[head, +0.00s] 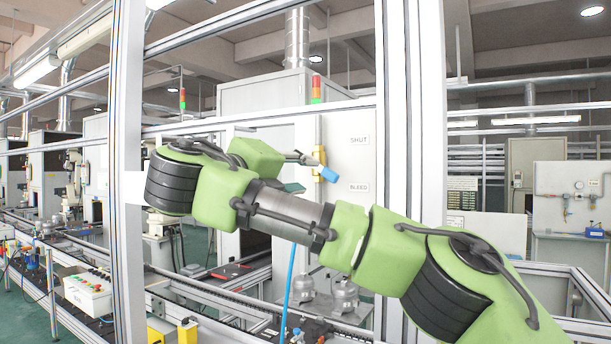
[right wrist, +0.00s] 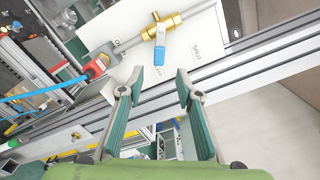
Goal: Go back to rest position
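My right gripper (right wrist: 154,90) is open in the right wrist view, with nothing between its two green-padded fingers. In the head view, my green right arm crosses the picture from the lower right. The right gripper (head: 297,172) there is partly hidden behind its own wrist and stands just left of a valve. The brass valve (right wrist: 160,26) has a blue handle (right wrist: 160,47) ahead of the fingertips and apart from them. In the head view the blue handle (head: 328,174) slants down to the right, toward the BLEED label. My left gripper is not in view.
A white panel (head: 352,165) carries the SHUT and BLEED labels. A metal frame post (head: 131,200) stands left, and another stands behind my arm. A blue hose (head: 288,280) hangs below the gripper. A conveyor (head: 215,310) runs underneath. A red connector (right wrist: 97,68) is left of the valve.

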